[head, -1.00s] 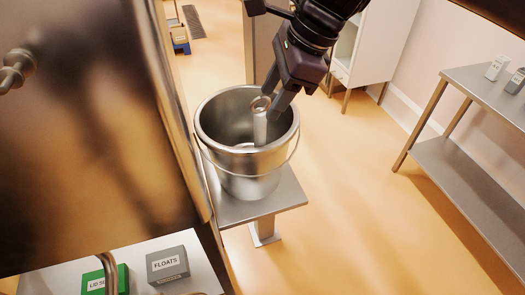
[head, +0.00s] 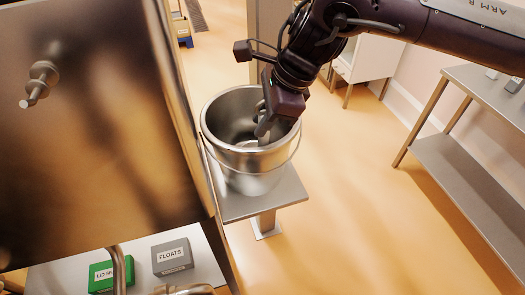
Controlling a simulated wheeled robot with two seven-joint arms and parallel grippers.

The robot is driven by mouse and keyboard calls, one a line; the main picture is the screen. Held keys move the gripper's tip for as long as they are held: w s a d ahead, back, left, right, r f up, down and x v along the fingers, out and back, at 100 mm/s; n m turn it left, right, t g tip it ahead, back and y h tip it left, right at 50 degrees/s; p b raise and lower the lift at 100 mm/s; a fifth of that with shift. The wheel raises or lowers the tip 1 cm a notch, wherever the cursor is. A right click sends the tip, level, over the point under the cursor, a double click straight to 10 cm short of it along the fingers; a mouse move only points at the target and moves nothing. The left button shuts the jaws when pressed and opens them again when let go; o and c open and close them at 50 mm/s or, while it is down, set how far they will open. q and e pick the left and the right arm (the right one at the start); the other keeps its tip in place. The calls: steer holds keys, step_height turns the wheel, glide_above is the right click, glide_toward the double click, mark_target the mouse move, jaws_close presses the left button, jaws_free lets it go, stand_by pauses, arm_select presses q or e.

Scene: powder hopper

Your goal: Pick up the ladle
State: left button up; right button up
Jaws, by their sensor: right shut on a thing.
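The ladle (head: 264,141) stands in a steel bucket (head: 248,160). Only a small pale part of its handle shows below the fingers, and the rest is hidden by my gripper and the bucket wall. My right gripper (head: 263,126) reaches down into the mouth of the bucket from above and is shut on the ladle's handle. My left gripper is not in view.
The bucket stands on a small grey pedestal shelf (head: 285,192) beside a large shiny metal panel (head: 90,120) at the left. A grey FLOATS box (head: 172,257) and a green box (head: 108,277) sit at the lower left. A steel table (head: 455,165) stands at the right, with open floor between.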

jaws_close()
steer(key=shift+w+r, duration=0.1)
steer(key=shift+r, duration=0.45)
step_height(320, 180, up, 19)
steer(key=shift+b, duration=0.3)
stand_by(0.6)
